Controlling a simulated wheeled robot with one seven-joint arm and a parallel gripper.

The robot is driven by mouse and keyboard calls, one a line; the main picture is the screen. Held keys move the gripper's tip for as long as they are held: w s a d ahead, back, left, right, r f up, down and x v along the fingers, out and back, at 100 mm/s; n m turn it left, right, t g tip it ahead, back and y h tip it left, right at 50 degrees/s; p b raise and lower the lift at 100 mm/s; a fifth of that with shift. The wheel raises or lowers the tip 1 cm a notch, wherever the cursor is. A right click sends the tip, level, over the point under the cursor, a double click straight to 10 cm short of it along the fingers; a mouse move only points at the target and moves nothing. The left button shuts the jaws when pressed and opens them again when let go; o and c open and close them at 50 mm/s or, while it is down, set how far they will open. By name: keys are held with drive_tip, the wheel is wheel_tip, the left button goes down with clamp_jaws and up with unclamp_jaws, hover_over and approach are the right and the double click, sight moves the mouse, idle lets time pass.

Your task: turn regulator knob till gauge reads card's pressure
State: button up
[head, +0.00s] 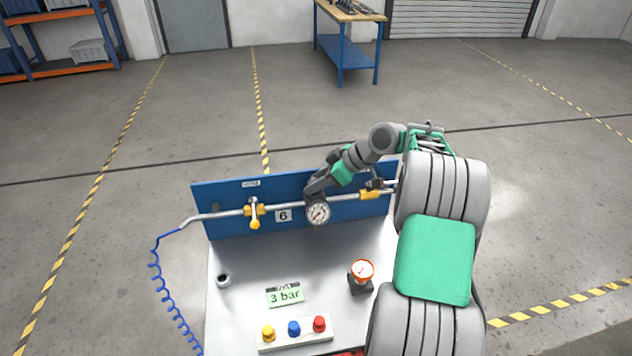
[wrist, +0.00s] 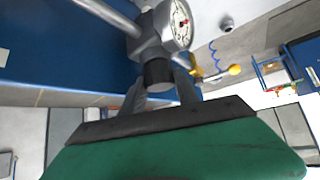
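The regulator's round white gauge (head: 318,212) sits on the pipe in front of the blue panel; its reading is too small to tell. In the wrist view the gauge (wrist: 181,24) shows a red mark near its centre, at a steep angle. The dark regulator knob (wrist: 158,74) juts from the grey regulator body (wrist: 148,45) toward my gripper. My gripper (wrist: 160,82) has one finger on each side of the knob, and both appear to touch it. In the head view my gripper (head: 316,188) hides the knob.
A block with yellow, blue and red buttons (head: 294,334) is at the front. A blue coiled hose (head: 164,285) hangs left.

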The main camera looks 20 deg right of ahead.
clamp_jaws()
drive_tip(key=shift+f+m+b, duration=0.15)
drive_tip(key=shift+m+b, duration=0.15)
drive_tip(key=shift+b, duration=0.35)
